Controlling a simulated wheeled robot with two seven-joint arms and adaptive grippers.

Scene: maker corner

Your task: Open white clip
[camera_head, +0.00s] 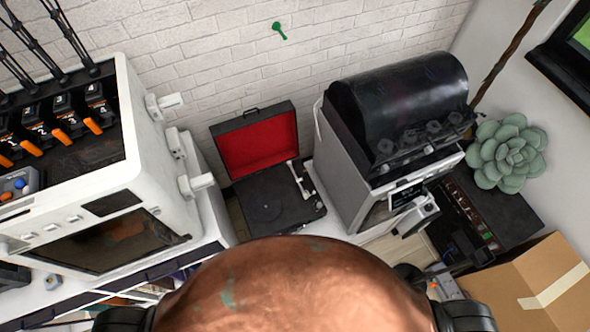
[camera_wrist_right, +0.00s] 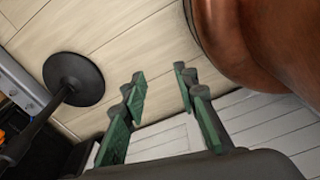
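No white clip can be made out for certain. In the head view, several small white clip-like fittings stick out of the side of the white machine at the left: an upper one (camera_head: 165,103), a middle one (camera_head: 175,143) and a lower one (camera_head: 196,184). Whether any is the clip, or open or shut, I cannot tell. My right gripper (camera_wrist_right: 160,78) shows in the wrist view, its green-padded fingers apart with nothing between them. It is over the wooden floor, away from these fittings. My left gripper is in neither view.
The white machine (camera_head: 150,190) stands left. An open record player (camera_head: 272,206) with red lining is at the middle, beside a black-domed machine (camera_head: 400,100). A succulent (camera_head: 507,152) and cardboard box (camera_head: 535,285) are right. A round black base (camera_wrist_right: 75,78) stands on the floor (camera_wrist_right: 120,30).

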